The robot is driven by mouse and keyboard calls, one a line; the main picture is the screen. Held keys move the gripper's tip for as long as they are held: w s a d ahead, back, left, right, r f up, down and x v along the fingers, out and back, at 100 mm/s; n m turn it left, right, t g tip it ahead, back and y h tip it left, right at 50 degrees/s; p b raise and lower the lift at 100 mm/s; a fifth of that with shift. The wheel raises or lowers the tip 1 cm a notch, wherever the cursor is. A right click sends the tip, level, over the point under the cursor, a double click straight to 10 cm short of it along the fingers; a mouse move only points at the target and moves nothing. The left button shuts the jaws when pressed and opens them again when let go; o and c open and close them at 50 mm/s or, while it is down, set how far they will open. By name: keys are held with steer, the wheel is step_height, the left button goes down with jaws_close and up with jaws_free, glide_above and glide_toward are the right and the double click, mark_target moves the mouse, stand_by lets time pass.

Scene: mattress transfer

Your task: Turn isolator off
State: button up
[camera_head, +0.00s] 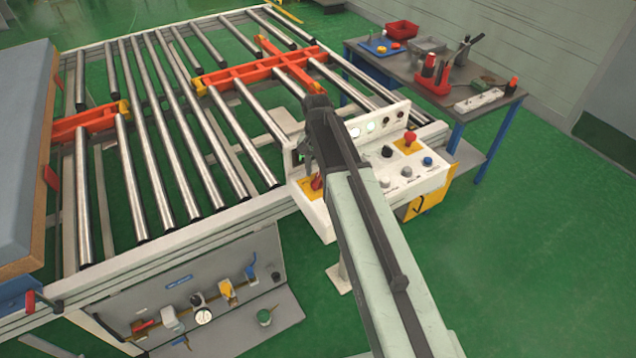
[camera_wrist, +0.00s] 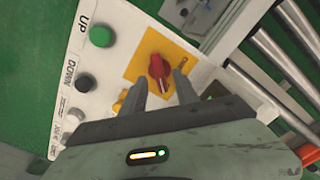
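The isolator is a red rotary handle (camera_wrist: 157,67) on a square yellow plate (camera_wrist: 146,50), set in the white control box. In the head view the red handle (camera_head: 316,182) shows at the left end of the box (camera_head: 318,216), partly hidden by my arm. My gripper (camera_wrist: 160,84) is open, with one finger on each side of the handle's lower part in the wrist view. Whether the fingers touch the handle cannot be told. In the head view my gripper (camera_head: 308,160) is just above the handle, mostly hidden by my own arm.
Green UP (camera_wrist: 101,36) and black DOWN (camera_wrist: 85,83) buttons sit beside the yellow plate. A red mushroom button (camera_head: 410,137) and several other buttons are at the box's right. The roller conveyor (camera_head: 150,140) lies behind and left; a tool table (camera_head: 400,68) stands back right.

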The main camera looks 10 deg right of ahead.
step_height(320, 180, down, 2)
steer(key=shift+f+b, duration=0.25)
steer(key=shift+b, duration=0.35)
steer(key=shift+r, duration=0.1)
